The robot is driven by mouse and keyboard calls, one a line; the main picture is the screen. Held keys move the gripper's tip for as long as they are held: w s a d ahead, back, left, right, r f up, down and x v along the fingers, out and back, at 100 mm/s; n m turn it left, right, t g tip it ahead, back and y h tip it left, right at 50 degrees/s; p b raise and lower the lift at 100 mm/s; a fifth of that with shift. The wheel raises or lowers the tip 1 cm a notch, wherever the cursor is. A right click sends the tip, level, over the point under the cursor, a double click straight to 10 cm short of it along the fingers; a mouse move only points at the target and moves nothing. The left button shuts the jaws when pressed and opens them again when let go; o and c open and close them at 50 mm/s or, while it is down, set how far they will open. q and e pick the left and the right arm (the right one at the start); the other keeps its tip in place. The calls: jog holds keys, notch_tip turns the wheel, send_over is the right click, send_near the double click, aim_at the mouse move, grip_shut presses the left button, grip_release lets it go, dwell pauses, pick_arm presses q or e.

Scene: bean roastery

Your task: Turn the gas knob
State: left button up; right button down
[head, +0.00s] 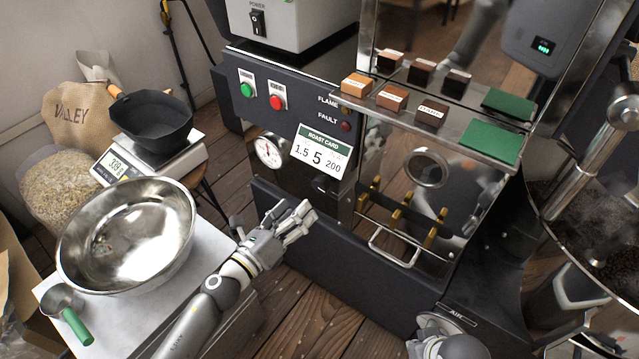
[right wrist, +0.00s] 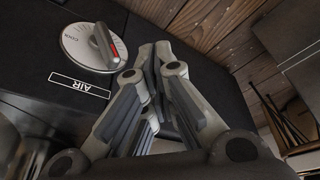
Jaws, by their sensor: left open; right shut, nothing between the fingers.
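A dark control shape (head: 325,184) sits just under the roast card on the roaster's front; it may be the gas knob, but the card and low light hide its details. A round pressure gauge (head: 268,151) is left of it. My left gripper (head: 291,222) is open and empty, in front of the panel, below the gauge and card. My right gripper (right wrist: 153,52) is shut and empty. It is beside a round dial with a dark, red-marked pointer (right wrist: 104,45), labelled AIR, and appears apart from it.
The roast card (head: 322,151) reads 1.5, 5, 200. A steel bowl (head: 127,235) and green-handled scoop (head: 66,309) are on the left table. A black pan (head: 152,122) stands on a scale.

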aim_at(319, 189)
pick_arm(q)
jog(key=x, duration=0.8)
jog(key=shift+w+d+b, duration=0.25)
jog(key=shift+w+b, duration=0.05)
jog(key=shift+w+d, duration=0.3)
jog(key=shift+w, duration=0.1)
pick_arm(e)
jog(key=shift+v, duration=1.25)
jog(key=shift+w, duration=0.2)
pick_arm(q)
jog(key=c, duration=1)
